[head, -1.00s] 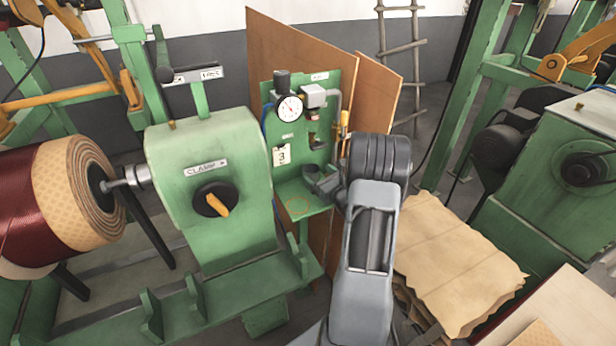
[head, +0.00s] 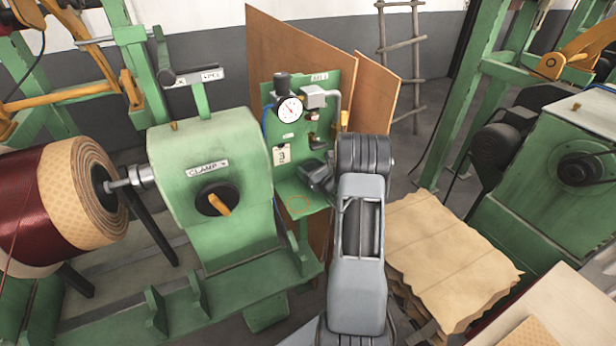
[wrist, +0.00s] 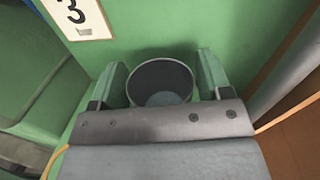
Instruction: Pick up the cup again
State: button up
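In the wrist view a round cup (wrist: 160,80) with a dark grey inside and a pale rim stands between the two green-grey fingers of my gripper (wrist: 162,72). The fingers are apart, one on each side, very close to its wall. I cannot tell whether both press on it. I see into the cup from above; its lower part is hidden behind the gripper's body. In the head view my gripper (head: 316,178) is low in front of the green panel, over its small shelf (head: 302,205). I cannot make out the cup there.
The green panel (head: 330,92) carries a dial gauge (head: 289,108), a pipe fitting and a card marked 3 (head: 282,155). The clamp machine (head: 215,165) stands left; brown boards (head: 300,55) stand behind. Stacked paper sheets (head: 445,255) lie right.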

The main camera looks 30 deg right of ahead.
jog(key=c, duration=0.7)
jog(key=shift+s+r, duration=0.1)
jog(key=shift+r, duration=0.05)
